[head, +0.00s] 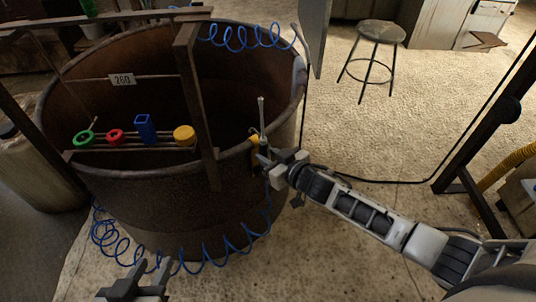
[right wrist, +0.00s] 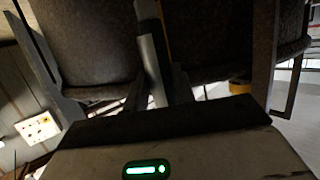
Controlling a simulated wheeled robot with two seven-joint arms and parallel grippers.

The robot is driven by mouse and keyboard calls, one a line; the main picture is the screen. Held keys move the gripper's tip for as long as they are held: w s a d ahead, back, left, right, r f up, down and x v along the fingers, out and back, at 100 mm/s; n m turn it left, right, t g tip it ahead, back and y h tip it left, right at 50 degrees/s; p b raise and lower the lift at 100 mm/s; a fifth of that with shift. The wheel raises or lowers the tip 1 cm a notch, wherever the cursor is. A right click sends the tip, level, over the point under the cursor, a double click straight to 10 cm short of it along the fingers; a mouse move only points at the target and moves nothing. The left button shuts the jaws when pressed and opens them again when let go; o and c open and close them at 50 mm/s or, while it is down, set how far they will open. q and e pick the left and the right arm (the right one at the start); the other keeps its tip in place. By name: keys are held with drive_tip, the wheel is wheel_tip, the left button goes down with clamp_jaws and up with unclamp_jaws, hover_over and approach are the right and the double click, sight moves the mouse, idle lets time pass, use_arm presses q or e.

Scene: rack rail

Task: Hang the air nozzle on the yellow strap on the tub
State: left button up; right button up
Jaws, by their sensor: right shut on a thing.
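The air nozzle (head: 262,112), a thin grey tube, stands upright at the right front rim of the rusty tub (head: 150,205). My right gripper (head: 268,160) is shut on its lower part. In the right wrist view the nozzle (right wrist: 152,50) runs up from between the fingers. A small yellow piece, seemingly the yellow strap (head: 254,140), shows at the rim right beside the nozzle. I cannot tell whether the nozzle is in it or only next to it. My left gripper (head: 148,272) is open and empty, low in front of the tub.
A coiled blue hose (head: 225,250) hangs around the tub's front. A rail across the tub holds a green ring (head: 83,138), a red ring (head: 115,136), a blue block (head: 145,128) and a yellow ring (head: 184,134). A stool (head: 381,34) stands behind on open floor.

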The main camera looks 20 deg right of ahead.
drive_tip(key=shift+f, duration=0.45)
drive_tip(key=shift+b, duration=0.3)
drive_tip(key=shift+f+b, duration=0.5)
drive_tip(key=shift+f, duration=0.25)
drive_tip(key=o, duration=0.8)
